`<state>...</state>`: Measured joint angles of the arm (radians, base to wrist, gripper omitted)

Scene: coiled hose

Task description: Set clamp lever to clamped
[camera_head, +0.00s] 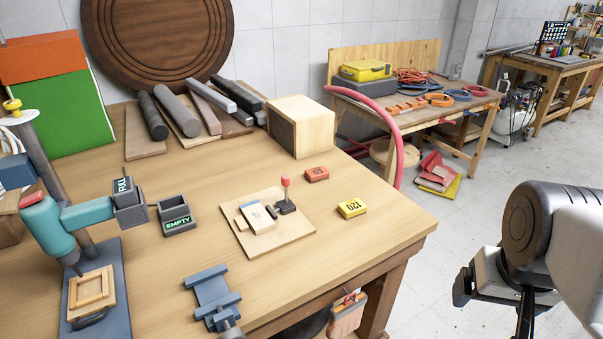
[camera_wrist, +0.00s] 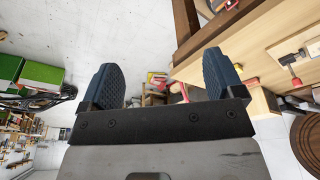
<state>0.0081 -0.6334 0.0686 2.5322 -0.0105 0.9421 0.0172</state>
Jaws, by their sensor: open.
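The clamp lever (camera_head: 285,183) has a red knob on a short stem and stands roughly upright from a dark base on a light wooden board (camera_head: 242,240) on the workbench. A pale block with a blue edge (camera_head: 258,218) lies on the board just left of the lever's base. In the wrist view the lever's red knob (camera_wrist: 296,82) seems to show at the right edge. My gripper (camera_wrist: 164,75) is open, with two dark blue fingers wide apart and nothing between them. It is off the bench's right side, well apart from the lever.
Red (camera_head: 317,174) and yellow (camera_head: 352,208) blocks lie right of the board. A grey vise (camera_head: 212,295) is at the front edge, and a teal-armed stand (camera_head: 45,225) is at left. A dark cup marked EMPTY (camera_head: 175,215) stands left of the board. Space above the lever is clear.

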